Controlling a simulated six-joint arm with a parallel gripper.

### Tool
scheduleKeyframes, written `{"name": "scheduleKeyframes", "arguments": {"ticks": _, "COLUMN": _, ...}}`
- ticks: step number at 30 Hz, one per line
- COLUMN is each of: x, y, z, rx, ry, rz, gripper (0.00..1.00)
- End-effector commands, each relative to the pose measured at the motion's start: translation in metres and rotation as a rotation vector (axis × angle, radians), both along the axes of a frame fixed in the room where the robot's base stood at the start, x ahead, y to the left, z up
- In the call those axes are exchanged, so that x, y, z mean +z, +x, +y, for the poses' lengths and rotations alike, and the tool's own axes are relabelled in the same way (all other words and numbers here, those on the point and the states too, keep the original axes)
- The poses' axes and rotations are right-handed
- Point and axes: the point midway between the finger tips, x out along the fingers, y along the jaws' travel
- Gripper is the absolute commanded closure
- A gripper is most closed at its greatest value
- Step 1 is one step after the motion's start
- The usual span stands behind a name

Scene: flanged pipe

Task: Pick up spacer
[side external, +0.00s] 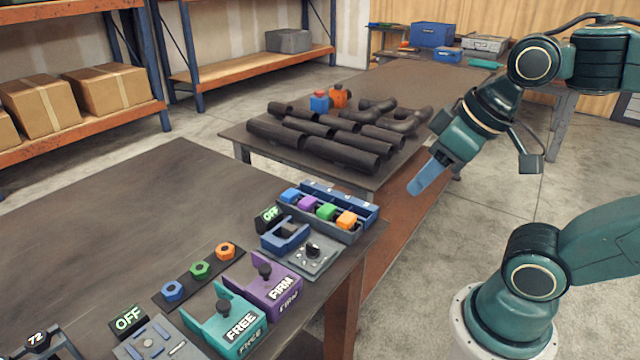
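My gripper (413,191) hangs at the right, in the air beyond the near table's right edge. Its blue fingers point down and left and look empty. They are seen edge-on, so I cannot tell whether they are open or shut. No part is labelled as a spacer, and I cannot tell which one it is.
A teal FREE block (228,318), a purple FIRM block (270,282) and a grey knob panel (311,258) crowd the near table's right side. Dark pipes (335,140) cover the front of the far table. The near table's back left (120,210) is clear.

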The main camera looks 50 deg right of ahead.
Motion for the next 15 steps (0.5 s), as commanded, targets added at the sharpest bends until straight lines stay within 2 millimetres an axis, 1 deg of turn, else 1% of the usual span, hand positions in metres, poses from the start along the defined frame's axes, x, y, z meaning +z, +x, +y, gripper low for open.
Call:
{"name": "scheduleKeyframes", "arguments": {"ticks": 5, "x": 0.002, "y": 0.008, "z": -0.001, "rx": 0.051, "ry": -0.028, "rz": 0.023, "gripper": 0.6}}
{"name": "scheduleKeyframes", "arguments": {"ticks": 8, "x": 0.003, "y": 0.017, "z": -0.003, "rx": 0.115, "ry": -0.061, "rz": 0.048, "gripper": 0.6}}
{"name": "scheduleKeyframes", "arguments": {"ticks": 11, "x": 0.004, "y": 0.029, "z": -0.006, "rx": 0.205, "ry": -0.102, "rz": 0.082, "gripper": 0.6}}
{"name": "scheduleKeyframes", "arguments": {"ticks": 15, "x": 0.004, "y": 0.05, "z": -0.013, "rx": 0.358, "ry": -0.161, "rz": 0.136, "gripper": 0.6}}
